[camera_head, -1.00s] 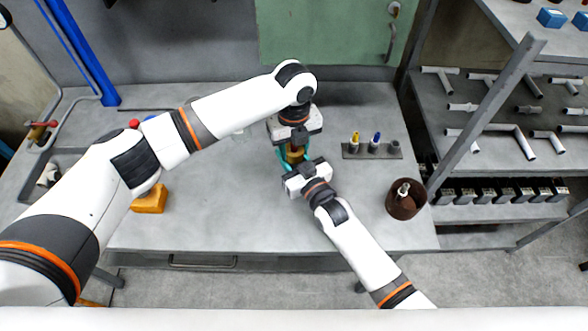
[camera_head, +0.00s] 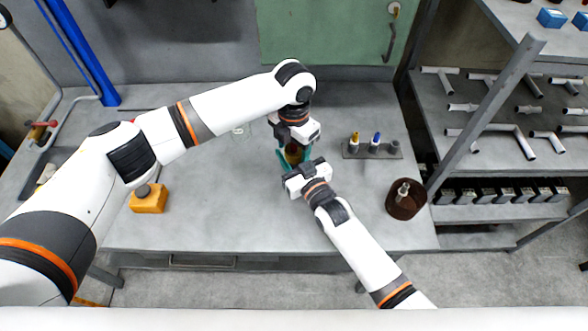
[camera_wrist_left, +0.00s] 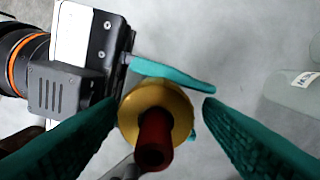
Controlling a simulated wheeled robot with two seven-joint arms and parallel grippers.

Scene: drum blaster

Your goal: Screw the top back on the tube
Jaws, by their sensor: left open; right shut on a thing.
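A gold, round-ended tube (camera_wrist_left: 140,102) with a dark red cylindrical piece (camera_wrist_left: 153,140) sticking out of its middle shows in the left wrist view. I cannot tell whether the red piece is threaded in. In the head view the tube (camera_head: 292,154) is small and partly hidden between both grippers. My right gripper (camera_head: 297,160) is shut on the tube from the front. One of its teal fingers (camera_wrist_left: 172,73) lies beside the gold end. My left gripper (camera_head: 291,147) points down over the tube. Its teal fingers are open, one on each side of the gold end, apart from the red piece.
A small rack (camera_head: 372,152) with yellow-topped and blue-topped pieces stands to the right. A brown round bin (camera_head: 405,205) is near the right edge of the bench. A yellow box (camera_head: 149,200) with a dark knob sits at left. The front middle of the bench is clear.

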